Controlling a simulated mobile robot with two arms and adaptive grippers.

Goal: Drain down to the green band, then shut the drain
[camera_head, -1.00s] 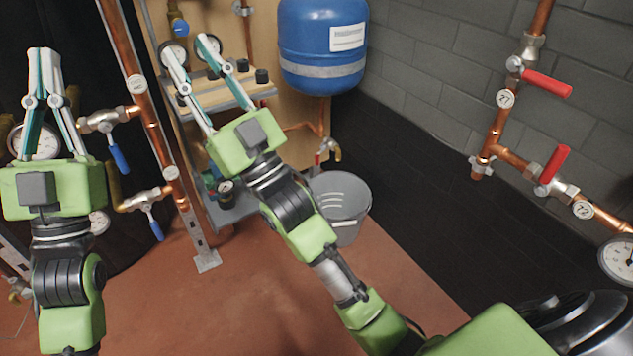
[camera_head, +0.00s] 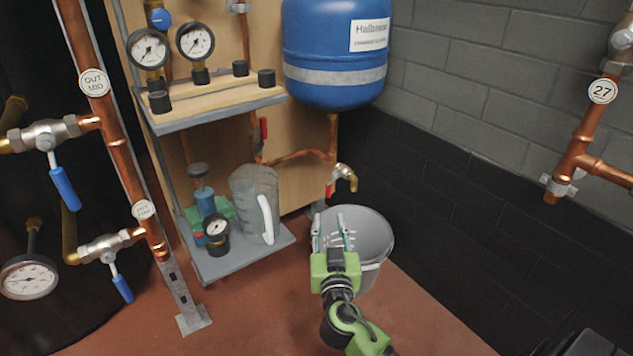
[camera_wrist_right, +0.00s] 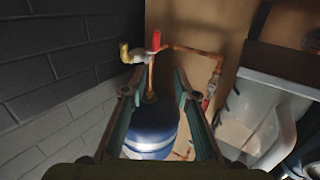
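The brass drain tap (camera_head: 346,177) with a red handle (camera_head: 329,191) sits below the blue vessel (camera_head: 335,55). The tap (camera_wrist_right: 137,57) and its red handle (camera_wrist_right: 156,41) also show in the right wrist view, beyond the fingertips. Two pressure gauges (camera_head: 149,48) (camera_head: 195,40) stand on the shelf; I cannot make out a green band on them. A grey bucket (camera_head: 376,245) stands on the floor under the tap. My right gripper (camera_head: 333,225) is open and empty, in front of the bucket and below the tap, not touching the handle. My left gripper is out of view.
A lower shelf (camera_head: 245,258) holds a clear jug (camera_head: 254,205) and a small pump with a gauge (camera_head: 216,228), left of my right gripper. Copper pipes with blue-lever valves (camera_head: 62,186) stand at left. A block wall (camera_head: 480,130) is at right. The floor in front is clear.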

